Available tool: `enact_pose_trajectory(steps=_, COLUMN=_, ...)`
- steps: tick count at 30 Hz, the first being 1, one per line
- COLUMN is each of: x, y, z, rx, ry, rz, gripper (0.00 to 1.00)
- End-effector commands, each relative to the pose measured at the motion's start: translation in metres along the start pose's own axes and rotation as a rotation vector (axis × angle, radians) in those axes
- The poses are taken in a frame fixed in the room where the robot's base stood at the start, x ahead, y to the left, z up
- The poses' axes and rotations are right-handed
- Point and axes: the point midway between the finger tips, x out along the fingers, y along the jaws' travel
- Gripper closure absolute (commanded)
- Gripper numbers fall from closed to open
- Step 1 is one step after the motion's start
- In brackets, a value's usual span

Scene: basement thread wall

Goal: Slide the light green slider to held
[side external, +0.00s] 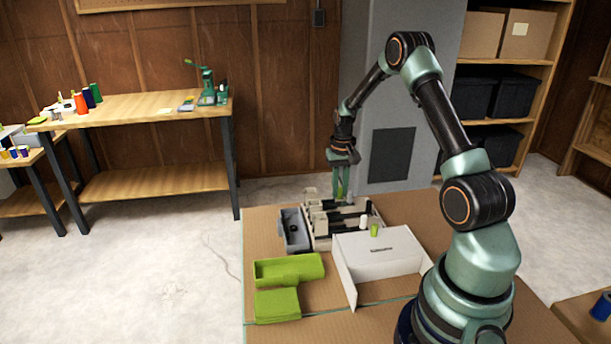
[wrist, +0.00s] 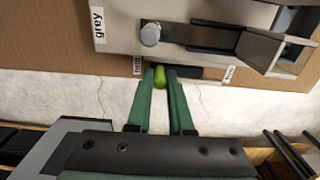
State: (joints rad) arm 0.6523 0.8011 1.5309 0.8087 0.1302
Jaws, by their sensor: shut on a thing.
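The light green slider (wrist: 159,77) shows between the two green fingers of my gripper (wrist: 160,80) in the wrist view, and the fingers are shut on it. It sits on a dark slot near the small label that seems to read held (wrist: 137,65), just right of it. Another small label (wrist: 229,74) stands at the slot's right end; I cannot read it. In the side view my gripper (side external: 341,188) points down at the far edge of the pale slider fixture (side external: 318,243). The slider itself is hard to make out there.
A grey bin (side external: 292,232), an open white box (side external: 385,256) and lime green trays (side external: 288,268) crowd the tabletop.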

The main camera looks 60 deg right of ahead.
Motion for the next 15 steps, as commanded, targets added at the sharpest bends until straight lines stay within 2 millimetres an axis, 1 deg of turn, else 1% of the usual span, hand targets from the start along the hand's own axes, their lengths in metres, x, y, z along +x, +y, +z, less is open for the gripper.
enact_pose_trajectory(steps=3, x=-0.0010, y=0.0024, z=-0.0004, rx=0.005, ry=0.000, rz=0.000, gripper=1.00)
enact_pose_trajectory(steps=4, x=-0.0010, y=0.0026, z=-0.0004, rx=0.005, ry=0.000, rz=0.000, gripper=0.69)
enact_pose_trajectory(steps=5, x=-0.0010, y=0.0027, z=-0.0004, rx=0.005, ry=0.000, rz=0.000, gripper=0.58)
enact_pose_trajectory(steps=6, x=-0.0009, y=0.0026, z=-0.0004, rx=0.005, ry=0.000, rz=0.000, gripper=0.50)
enact_pose_trajectory(steps=15, x=-0.0014, y=0.0016, z=-0.0003, rx=0.004, ry=0.000, rz=0.000, gripper=0.50)
